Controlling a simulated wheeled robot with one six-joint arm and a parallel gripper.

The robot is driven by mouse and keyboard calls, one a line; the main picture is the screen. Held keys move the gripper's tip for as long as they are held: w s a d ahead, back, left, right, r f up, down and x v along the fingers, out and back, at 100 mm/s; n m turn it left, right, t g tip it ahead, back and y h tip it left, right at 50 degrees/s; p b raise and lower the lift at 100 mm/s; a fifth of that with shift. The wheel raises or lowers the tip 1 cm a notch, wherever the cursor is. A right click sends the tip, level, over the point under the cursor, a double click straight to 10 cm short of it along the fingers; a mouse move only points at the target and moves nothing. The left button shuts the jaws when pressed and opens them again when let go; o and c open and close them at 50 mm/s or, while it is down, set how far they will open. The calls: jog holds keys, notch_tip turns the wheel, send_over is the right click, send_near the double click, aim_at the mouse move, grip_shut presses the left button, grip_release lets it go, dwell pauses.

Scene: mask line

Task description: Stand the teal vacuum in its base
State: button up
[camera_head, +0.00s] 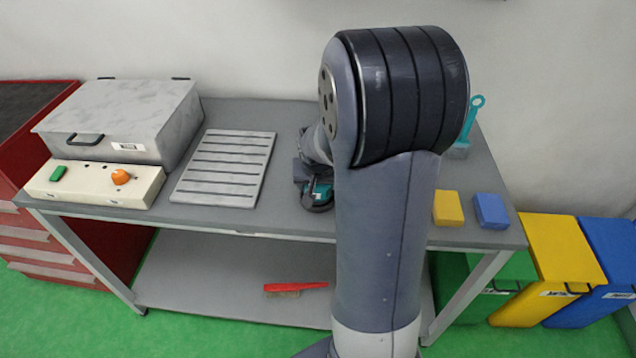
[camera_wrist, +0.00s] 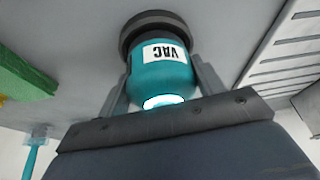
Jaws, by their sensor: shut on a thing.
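The teal vacuum (camera_wrist: 163,78) has a white VAC label and a wide dark ring at its far end in the wrist view. My gripper (camera_wrist: 158,92) is shut on its body, one finger on each side. In the head view the vacuum (camera_head: 319,190) shows just left of my arm, over the front part of the grey table (camera_head: 275,219). I cannot tell whether it touches the tabletop. I cannot make out the base for certain; my arm hides part of the table, and the dark ring could be part of the vacuum.
A slatted grey panel (camera_head: 225,166) lies left of the vacuum. Further left are a grey lidded box (camera_head: 120,115) and a switch panel (camera_head: 93,184). Right of my arm are a teal-handled tool (camera_head: 473,115), a yellow block (camera_head: 448,208) and a blue block (camera_head: 490,211).

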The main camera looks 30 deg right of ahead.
jog(key=shift+f+b, duration=0.5)
jog(key=shift+f, duration=0.05)
dwell(0.4)
jog(key=o, duration=0.7)
jog(key=shift+o, duration=0.2)
jog(key=p+v, duration=0.7)
jog(key=v, duration=0.4)
jog(key=b+x, duration=0.4)
jog(key=x, duration=0.3)
jog(key=shift+s+b, duration=0.1)
jog(key=shift+b, duration=0.25)
jog(key=shift+b+x, duration=0.45)
jog(key=shift+x, duration=0.4)
jog(key=shift+a+r, duration=0.1)
jog(key=shift+a, duration=0.05)
